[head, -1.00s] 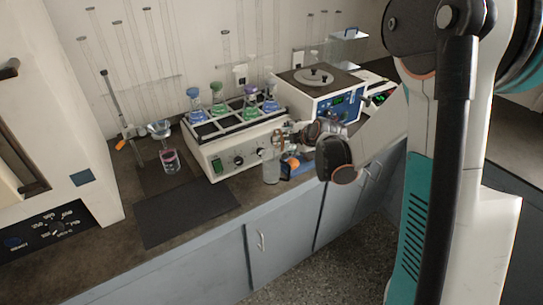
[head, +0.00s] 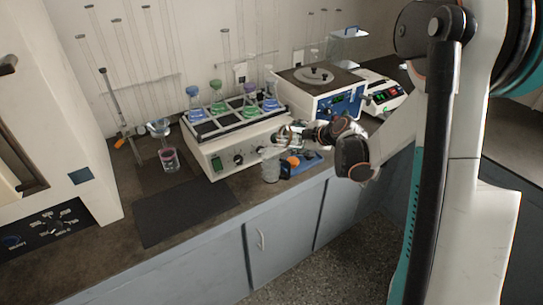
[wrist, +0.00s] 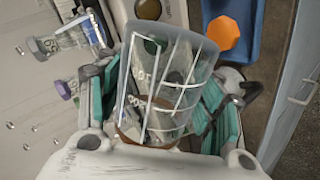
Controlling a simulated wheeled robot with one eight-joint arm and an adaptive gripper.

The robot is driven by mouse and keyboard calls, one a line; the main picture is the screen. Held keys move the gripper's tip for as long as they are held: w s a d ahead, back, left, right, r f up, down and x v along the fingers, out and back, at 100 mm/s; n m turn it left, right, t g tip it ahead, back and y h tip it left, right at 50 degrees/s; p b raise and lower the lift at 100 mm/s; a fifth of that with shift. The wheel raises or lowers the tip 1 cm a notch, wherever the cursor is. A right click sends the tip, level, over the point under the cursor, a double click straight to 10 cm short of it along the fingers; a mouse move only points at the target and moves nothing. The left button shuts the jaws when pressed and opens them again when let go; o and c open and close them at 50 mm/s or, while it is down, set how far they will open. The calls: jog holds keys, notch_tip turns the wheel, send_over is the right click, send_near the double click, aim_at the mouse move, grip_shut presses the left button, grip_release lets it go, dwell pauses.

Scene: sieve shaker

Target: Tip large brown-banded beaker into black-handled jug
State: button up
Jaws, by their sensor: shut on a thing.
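The large brown-banded beaker (wrist: 165,85) is clear, with white markings and a brown band near its lower end in the wrist view. My gripper (wrist: 160,110) is shut on it, a teal-lined finger on either side. In the head view my gripper (head: 292,134) is above the counter's front edge, by the white rack unit; the beaker is small and hard to make out there. A clear vessel (head: 270,165), which looks like the black-handled jug, stands on the counter just below and left of my gripper. A dark part shows at its right side. I cannot tell its contents.
A blue tray (head: 308,163) with an orange piece lies right of the clear vessel. The white unit (head: 235,145) holding several flasks stands behind. A glass with pink liquid (head: 169,160) stands left. A dark mat (head: 185,212) lies bare at the front.

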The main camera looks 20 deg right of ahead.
aim_at(300, 146)
jog(key=shift+d+f+m+y+b, duration=0.1)
jog(key=shift+f+m+y+b, duration=0.3)
jog(key=shift+b, duration=0.3)
jog(key=shift+r+m+t+y+b, duration=0.15)
jog(key=shift+m+y+b, duration=0.3)
jog(key=shift+y+b, duration=0.2)
jog(key=shift+r+m+t+y+b, duration=0.1)
jog(key=shift+m+t+y+b, duration=0.05)
jog(key=shift+m+y+b, duration=0.4)
jog(key=shift+f+m+y+b, duration=0.3)
jog(key=shift+f+y+b, duration=0.25)
jog(key=shift+b, duration=0.45)
jog(key=shift+d+f+m+t+y, duration=0.15)
jog(key=shift+d+f+m+y, duration=0.15)
jog(key=shift+f, duration=0.3)
jog(key=shift+d+f+m+t+y, duration=0.15)
jog(key=shift+d+f+m+y, duration=0.15)
jog(key=shift+f, duration=0.25)
jog(key=shift+d+f+m+t+y, duration=0.25)
jog(key=shift+d+f+m+t, duration=0.05)
jog(key=shift+d+f+m, duration=0.1)
jog(key=shift+d+r+m+t+y, duration=0.15)
jog(key=shift+d+m+t+y, duration=0.35)
jog(key=shift+m+y, duration=0.4)
jog(key=shift+d+f+m+t, duration=0.25)
jog(key=shift+f+m+t, duration=0.05)
jog(key=shift+m, duration=0.3)
